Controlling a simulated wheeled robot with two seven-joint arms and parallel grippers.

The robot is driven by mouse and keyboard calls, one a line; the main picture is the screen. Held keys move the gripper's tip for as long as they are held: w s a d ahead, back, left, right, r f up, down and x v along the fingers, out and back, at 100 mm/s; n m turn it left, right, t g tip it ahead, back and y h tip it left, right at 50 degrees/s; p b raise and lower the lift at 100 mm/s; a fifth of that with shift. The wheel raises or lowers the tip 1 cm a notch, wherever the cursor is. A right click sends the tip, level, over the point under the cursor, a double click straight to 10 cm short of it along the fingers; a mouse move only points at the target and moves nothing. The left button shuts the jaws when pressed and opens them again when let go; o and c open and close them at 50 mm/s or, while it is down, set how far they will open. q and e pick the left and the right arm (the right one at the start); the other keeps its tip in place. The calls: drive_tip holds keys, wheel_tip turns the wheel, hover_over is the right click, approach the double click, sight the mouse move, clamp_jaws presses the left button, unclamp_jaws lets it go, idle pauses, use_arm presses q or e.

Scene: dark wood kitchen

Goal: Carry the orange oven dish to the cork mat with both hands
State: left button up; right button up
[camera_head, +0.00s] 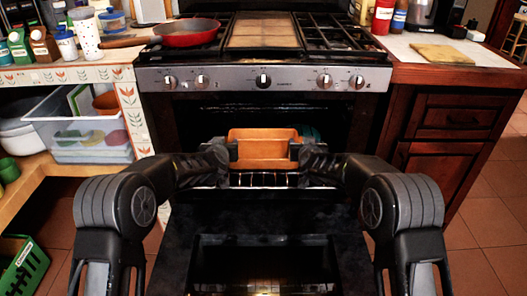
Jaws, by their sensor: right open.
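The orange oven dish (262,150) sits on the wire rack in the open oven, below the control panel. My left gripper (232,151) is at the dish's left end, and its jaw opening is too small and dark to read. My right gripper (295,151) is open at the dish's right end. I cannot tell whether either one touches the dish. The flat tan cork mat (442,54) lies on the right counter. Parts of the dish's ends are hidden behind the grippers.
The oven door (300,220) is folded down in front of me. A red pan (187,34) stands on the left of the stove. A red container (382,16) and a kettle (421,14) stand behind the mat. The right counter's front is clear.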

use_arm(q)
drive_tip(key=shift+w+f, duration=0.15)
drive_tip(key=shift+w, duration=0.2)
use_arm(e)
drive_tip(key=shift+w+f, duration=0.15)
drive_tip(key=shift+w, duration=0.2)
use_arm(q)
drive_tip(key=shift+c, duration=0.2)
use_arm(e)
drive_tip(key=shift+c, duration=0.2)
use_arm(q)
clamp_jaws()
use_arm(e)
clamp_jaws()
